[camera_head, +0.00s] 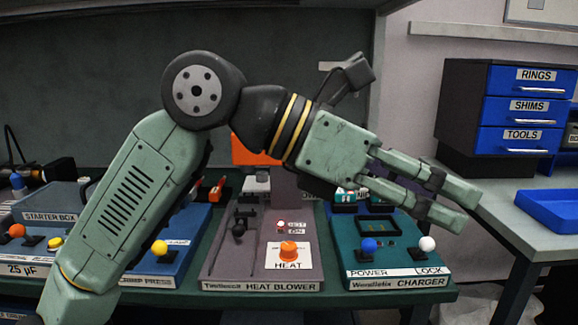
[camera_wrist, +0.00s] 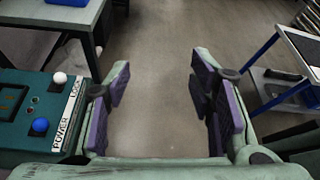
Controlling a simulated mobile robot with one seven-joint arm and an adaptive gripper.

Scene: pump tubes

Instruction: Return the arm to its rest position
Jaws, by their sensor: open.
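My gripper (camera_head: 468,208) reaches out to the right in the head view, in front of the charger end of the bench. Its two fingers are spread apart with nothing between them. In the wrist view my gripper (camera_wrist: 160,100) shows purple-padded fingers open over bare floor. My arm is bent, rising from the lower left to a high elbow and then sloping down to the right. It hides part of the starter box and the bench behind it.
The bench holds a starter box (camera_head: 52,205), a heat blower (camera_head: 225,262) and a green charger (camera_head: 400,262). A drawer cabinet (camera_head: 470,100) and a blue tray (camera_head: 553,208) stand on the right table. Floor (camera_wrist: 160,45) is clear ahead of the fingers.

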